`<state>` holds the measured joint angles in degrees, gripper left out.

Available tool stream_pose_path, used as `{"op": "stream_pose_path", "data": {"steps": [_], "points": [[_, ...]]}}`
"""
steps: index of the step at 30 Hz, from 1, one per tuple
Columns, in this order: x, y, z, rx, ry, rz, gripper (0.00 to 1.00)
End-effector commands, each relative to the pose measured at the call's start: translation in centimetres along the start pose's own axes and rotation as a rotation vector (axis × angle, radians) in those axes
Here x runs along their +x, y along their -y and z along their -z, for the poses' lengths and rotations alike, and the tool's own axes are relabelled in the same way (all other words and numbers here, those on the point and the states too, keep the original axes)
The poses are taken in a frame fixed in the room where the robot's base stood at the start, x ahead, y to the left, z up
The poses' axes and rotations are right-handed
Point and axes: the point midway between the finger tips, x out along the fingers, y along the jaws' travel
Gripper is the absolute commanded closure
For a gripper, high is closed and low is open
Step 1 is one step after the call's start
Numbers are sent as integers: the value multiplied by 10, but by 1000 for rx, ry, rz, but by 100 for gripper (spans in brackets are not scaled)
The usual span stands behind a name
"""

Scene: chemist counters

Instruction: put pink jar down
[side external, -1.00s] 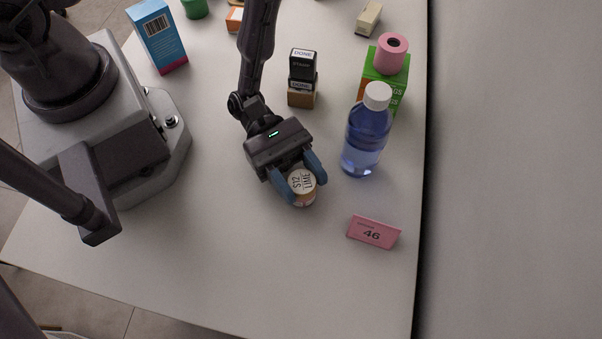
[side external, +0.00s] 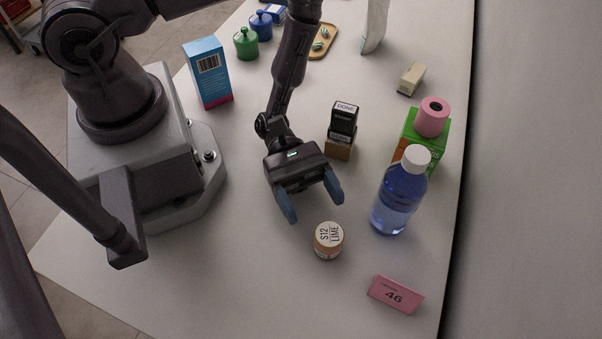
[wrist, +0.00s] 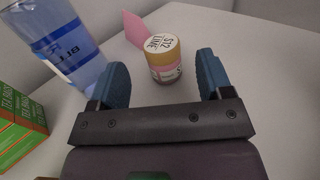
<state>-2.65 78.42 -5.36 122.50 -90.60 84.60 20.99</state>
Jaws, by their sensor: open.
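The jar (side external: 328,240) stands upright on the counter, with a pale lid reading "S12 LIME" and an orange-tan body. In the wrist view the jar (wrist: 163,60) stands just beyond the fingertips, and its lower part looks pinkish. My gripper (side external: 313,207) is open and empty, its blue fingers spread wide. It is behind the jar in the side view and apart from it. In the wrist view my gripper (wrist: 165,75) frames the jar between its fingers.
A blue bottle (side external: 398,200) stands close to the right of my gripper. A pink card marked 46 (side external: 395,295) stands in front of the jar. A stamp (side external: 343,118) on a box, a green box (side external: 436,143) with a pink roll (side external: 432,117), and a blue carton (side external: 208,72) stand behind.

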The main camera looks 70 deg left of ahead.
Motion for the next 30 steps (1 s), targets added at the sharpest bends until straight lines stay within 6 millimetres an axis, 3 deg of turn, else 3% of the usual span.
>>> {"op": "stream_pose_path", "data": {"steps": [3, 9, 19, 23, 30], "points": [[-26, -1, 0, 1, 0, -6, 27], [-54, 0, 0, 1, 0, -3, 27], [-62, -3, -9, 30, -8, 31, 27], [-65, -11, -38, 135, -47, 140, 27], [-79, -14, -108, 425, -222, 439, 27]]}}
